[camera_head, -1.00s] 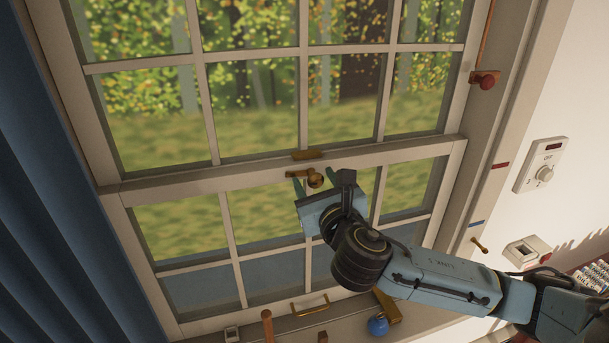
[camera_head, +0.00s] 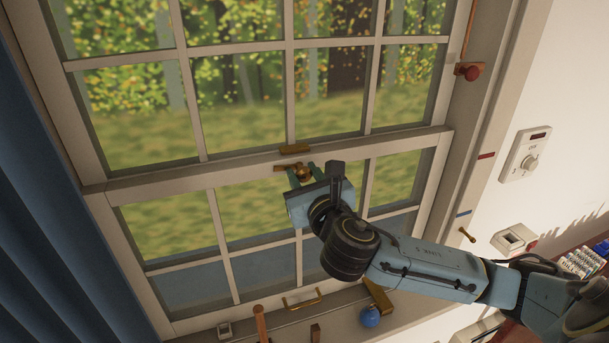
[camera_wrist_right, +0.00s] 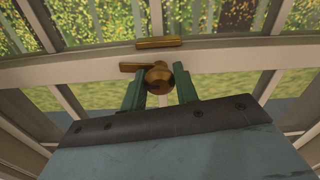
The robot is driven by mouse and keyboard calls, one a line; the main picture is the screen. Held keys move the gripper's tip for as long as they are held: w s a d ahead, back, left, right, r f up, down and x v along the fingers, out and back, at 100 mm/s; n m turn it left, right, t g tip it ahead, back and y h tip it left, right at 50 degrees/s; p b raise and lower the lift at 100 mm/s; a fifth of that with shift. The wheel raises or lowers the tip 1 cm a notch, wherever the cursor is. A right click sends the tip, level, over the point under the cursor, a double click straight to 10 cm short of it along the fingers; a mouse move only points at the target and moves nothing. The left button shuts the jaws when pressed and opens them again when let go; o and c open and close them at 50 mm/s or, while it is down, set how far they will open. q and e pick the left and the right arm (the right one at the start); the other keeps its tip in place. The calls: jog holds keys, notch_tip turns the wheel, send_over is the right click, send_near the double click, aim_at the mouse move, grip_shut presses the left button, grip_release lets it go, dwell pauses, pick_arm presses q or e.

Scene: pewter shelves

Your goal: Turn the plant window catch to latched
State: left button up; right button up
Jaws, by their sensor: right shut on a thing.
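The brass window catch (camera_head: 302,172) sits on the meeting rail in the middle of the window. In the right wrist view the catch's round knob (camera_wrist_right: 158,78) is between my two green fingertips, with its short lever (camera_wrist_right: 131,67) pointing left. A brass keeper plate (camera_head: 295,149) is fixed just above it on the upper sash, apart from the lever; it also shows in the right wrist view (camera_wrist_right: 159,43). My right gripper (camera_head: 301,174) is shut on the catch knob. My left gripper is not in view.
A blue curtain (camera_head: 45,200) hangs at the left. The sill holds a blue ball-shaped thing (camera_head: 370,317) and a brass sash handle (camera_head: 302,299) is above it.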

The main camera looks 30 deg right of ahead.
jog(key=m, duration=0.8)
jog(key=shift+m, duration=0.4)
jog(key=m, duration=0.3)
jog(key=shift+m, duration=2.4)
jog(key=shift+r, duration=0.1)
jog(key=o, duration=1)
